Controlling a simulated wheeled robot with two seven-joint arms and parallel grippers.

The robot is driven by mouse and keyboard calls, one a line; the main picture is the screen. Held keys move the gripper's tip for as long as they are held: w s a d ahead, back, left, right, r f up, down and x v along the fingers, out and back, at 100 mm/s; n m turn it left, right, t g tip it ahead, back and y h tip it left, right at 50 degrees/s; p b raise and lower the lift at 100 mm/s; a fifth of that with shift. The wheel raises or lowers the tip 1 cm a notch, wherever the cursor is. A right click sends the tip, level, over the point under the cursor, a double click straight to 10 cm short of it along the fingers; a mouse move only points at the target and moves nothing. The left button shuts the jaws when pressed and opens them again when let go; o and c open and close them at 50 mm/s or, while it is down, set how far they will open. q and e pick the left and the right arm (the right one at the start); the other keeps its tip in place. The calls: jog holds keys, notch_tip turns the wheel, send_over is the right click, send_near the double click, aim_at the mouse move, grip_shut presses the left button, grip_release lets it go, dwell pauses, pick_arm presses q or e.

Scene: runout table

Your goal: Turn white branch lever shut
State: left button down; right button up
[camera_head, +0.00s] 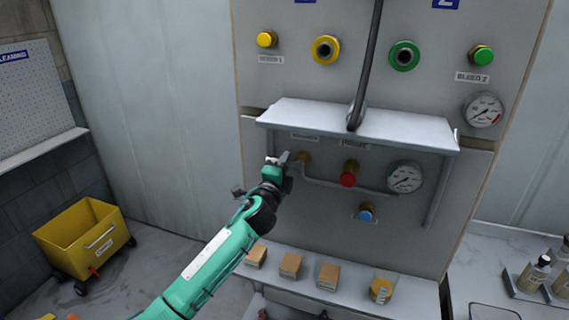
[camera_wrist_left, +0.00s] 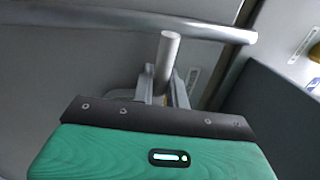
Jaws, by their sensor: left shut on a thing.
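My left gripper (camera_head: 281,162) reaches the panel under the grey shelf, at the left end of the pipe, with its fingers at the white branch lever (camera_head: 286,156). A brass valve body (camera_head: 303,158) sits just right of the fingertips. In the left wrist view the fingers (camera_wrist_left: 165,88) are closed around a pale round bar, the lever (camera_wrist_left: 168,52), which sticks up between them. The fingers hide the lower part of the lever. My right gripper is in neither view.
The grey shelf (camera_head: 362,128) overhangs the arm's work spot. A red knob (camera_head: 348,175), a gauge (camera_head: 404,178) and a blue knob (camera_head: 366,211) are to the right. A pipe (camera_wrist_left: 120,20) crosses the wrist view. A lower shelf (camera_head: 345,294) holds small boxes.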

pick_arm(q)
jog(key=c, duration=1.5)
grip_release()
jog(key=shift+o, duration=0.2)
jog(key=shift+s, duration=0.1)
jog(key=b+v, duration=0.4)
jog(key=v, duration=0.9)
jog(key=shift+s, duration=0.3)
jog(key=shift+a+f, duration=0.1)
jog(key=shift+a, duration=0.05)
